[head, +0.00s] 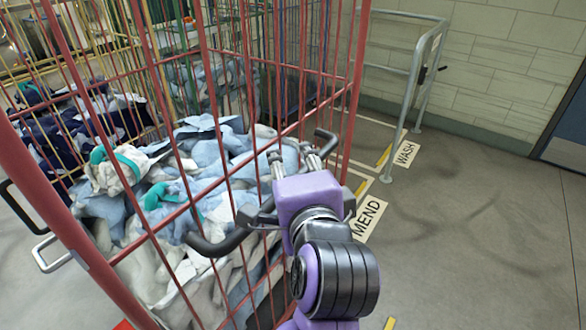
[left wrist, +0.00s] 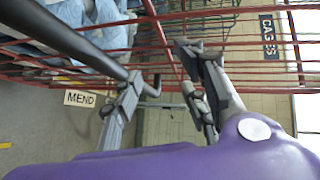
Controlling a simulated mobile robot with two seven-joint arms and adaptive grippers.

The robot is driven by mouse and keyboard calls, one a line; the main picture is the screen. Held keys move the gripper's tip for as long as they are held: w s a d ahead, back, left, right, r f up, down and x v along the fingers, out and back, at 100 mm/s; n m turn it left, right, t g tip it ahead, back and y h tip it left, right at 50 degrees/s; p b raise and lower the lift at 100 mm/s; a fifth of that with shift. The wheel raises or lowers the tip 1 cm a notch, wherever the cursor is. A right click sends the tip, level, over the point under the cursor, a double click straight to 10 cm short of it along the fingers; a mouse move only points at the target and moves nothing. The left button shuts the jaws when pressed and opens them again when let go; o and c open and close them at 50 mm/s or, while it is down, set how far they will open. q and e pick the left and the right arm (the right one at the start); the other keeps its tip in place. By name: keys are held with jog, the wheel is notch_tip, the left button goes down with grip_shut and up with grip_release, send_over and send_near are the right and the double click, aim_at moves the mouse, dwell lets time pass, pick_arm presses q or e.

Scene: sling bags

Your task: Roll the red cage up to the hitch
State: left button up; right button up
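The red cage (head: 150,235) fills the left of the head view, with red bars and pale blue and white cloth inside. Its black push handle (head: 222,244) runs behind my left gripper and shows again on the far side. The handle also crosses the upper left of the left wrist view (left wrist: 75,42). My left gripper (head: 296,163) is at the handle, near the cage bars. Its two fingers stand wide apart in the left wrist view (left wrist: 160,90). I cannot tell whether they touch the handle. My right gripper is out of view. I cannot make out the hitch.
Floor signs MEND (head: 368,218) and WASH (head: 406,153) lie right of the cage. A grey metal rail (head: 417,80) stands by the tiled wall. Yellow and green cages stand behind the red one. The floor at right (head: 480,240) is clear. A blue door (head: 570,140) is at far right.

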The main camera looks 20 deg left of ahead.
pick_arm(q)
jog(key=shift+s+d+f+b, duration=0.1)
jog(key=shift+s+d+b, duration=0.3)
jog(key=shift+s, duration=0.5)
jog(key=shift+s+d+f+b, duration=0.15)
jog(key=shift+s+d, duration=0.3)
jog(key=shift+s, duration=0.4)
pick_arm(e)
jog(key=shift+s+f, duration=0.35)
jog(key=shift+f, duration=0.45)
pick_arm(q)
jog(key=shift+r, duration=0.1)
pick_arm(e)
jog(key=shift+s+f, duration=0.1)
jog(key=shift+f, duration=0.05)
